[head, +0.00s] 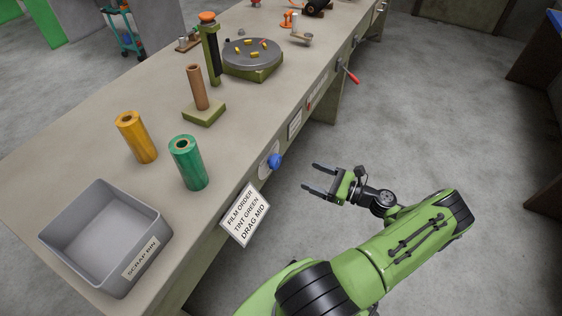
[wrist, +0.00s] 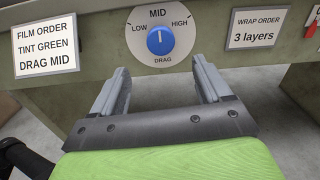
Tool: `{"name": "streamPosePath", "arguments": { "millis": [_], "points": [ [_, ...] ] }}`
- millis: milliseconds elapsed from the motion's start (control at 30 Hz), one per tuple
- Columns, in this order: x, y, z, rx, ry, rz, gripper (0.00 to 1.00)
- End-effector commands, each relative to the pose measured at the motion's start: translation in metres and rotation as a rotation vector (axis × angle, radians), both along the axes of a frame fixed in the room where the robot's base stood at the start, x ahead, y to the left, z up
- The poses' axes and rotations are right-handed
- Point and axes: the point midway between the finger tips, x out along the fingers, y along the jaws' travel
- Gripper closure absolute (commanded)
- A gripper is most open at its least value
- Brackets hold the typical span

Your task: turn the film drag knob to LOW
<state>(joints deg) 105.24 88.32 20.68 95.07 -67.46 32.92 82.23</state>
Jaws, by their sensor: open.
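The film drag knob (wrist: 160,41) is a blue knob on a white round dial marked LOW, MID and HIGH, with DRAG below. Its white pointer line points up at MID. In the head view the blue knob (head: 274,161) sticks out from the bench's front face. My gripper (head: 312,178) is open and empty, apart from the knob and facing it from the aisle side. In the wrist view its two fingers (wrist: 163,88) stand apart below the dial, with the knob roughly centred between them.
A film order card (wrist: 46,47) reads TINT GREEN, DRAG MID. A wrap order card (wrist: 259,28) reads 3 layers. On the bench stand a scrap bin (head: 75,262), green roll (head: 188,165), yellow roll (head: 137,138) and turntable (head: 252,56). A red lever (head: 351,76) juts out farther along. The floor beside the bench is clear.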

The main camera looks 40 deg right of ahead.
Motion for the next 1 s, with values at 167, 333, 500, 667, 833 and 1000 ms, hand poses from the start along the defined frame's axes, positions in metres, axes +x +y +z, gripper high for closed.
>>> {"name": "streamPosePath", "arguments": {
  "millis": [167, 333, 500, 667, 833, 1000],
  "points": [
    [0.045, 0.017, -0.001, -0.001, 0.000, 0.007, 0.23],
    [0.081, 0.030, -0.001, -0.001, 0.001, 0.006, 0.23],
    [0.102, 0.037, -0.001, -0.002, 0.000, 0.002, 0.23],
    [0.105, 0.038, 0.000, -0.003, 0.001, 0.002, 0.23],
    [0.105, 0.038, 0.000, -0.003, 0.001, 0.002, 0.29],
    [0.105, 0.038, 0.000, -0.003, 0.001, 0.002, 0.55]
  ]
}}
